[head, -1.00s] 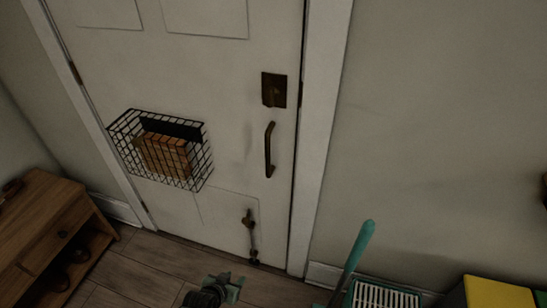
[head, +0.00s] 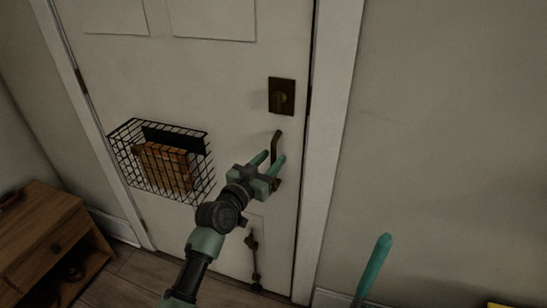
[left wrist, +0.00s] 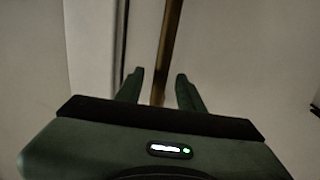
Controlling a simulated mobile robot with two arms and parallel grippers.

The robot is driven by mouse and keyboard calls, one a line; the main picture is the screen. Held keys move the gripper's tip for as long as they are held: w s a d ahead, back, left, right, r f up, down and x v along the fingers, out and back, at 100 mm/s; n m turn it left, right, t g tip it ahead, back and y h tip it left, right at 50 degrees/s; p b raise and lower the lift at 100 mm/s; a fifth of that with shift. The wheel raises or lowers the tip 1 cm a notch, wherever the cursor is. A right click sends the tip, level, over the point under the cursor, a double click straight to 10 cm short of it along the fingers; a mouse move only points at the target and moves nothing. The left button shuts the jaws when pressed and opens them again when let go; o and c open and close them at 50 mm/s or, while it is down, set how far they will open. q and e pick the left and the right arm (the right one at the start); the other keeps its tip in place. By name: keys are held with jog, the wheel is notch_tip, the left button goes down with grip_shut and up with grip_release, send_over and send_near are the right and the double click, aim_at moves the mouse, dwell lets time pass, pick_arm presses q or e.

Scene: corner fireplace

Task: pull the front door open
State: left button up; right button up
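The white front door (head: 235,70) is shut in its frame, with a hinge on its left edge. Its dark bronze pull handle (head: 276,145) stands upright near the right edge, below a dark lock plate (head: 281,96). My left gripper (head: 271,158) is at the handle, fingers open and pointing up at it, hiding its middle. In the left wrist view the handle (left wrist: 172,40) runs between the two spread fingers (left wrist: 160,88), with a gap showing on both sides. I cannot tell how deep it sits between them. My right gripper is not in view.
A black wire basket (head: 122,160) with brown contents hangs on the door, left of my arm. A wooden cabinet (head: 40,225) stands at lower left. A teal stick (head: 373,265) rises at lower right, near a yellow thing (head: 497,306).

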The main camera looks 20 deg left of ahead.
pick_arm(q)
jog(key=shift+x, duration=0.8)
grip_shut()
dwell(0.9)
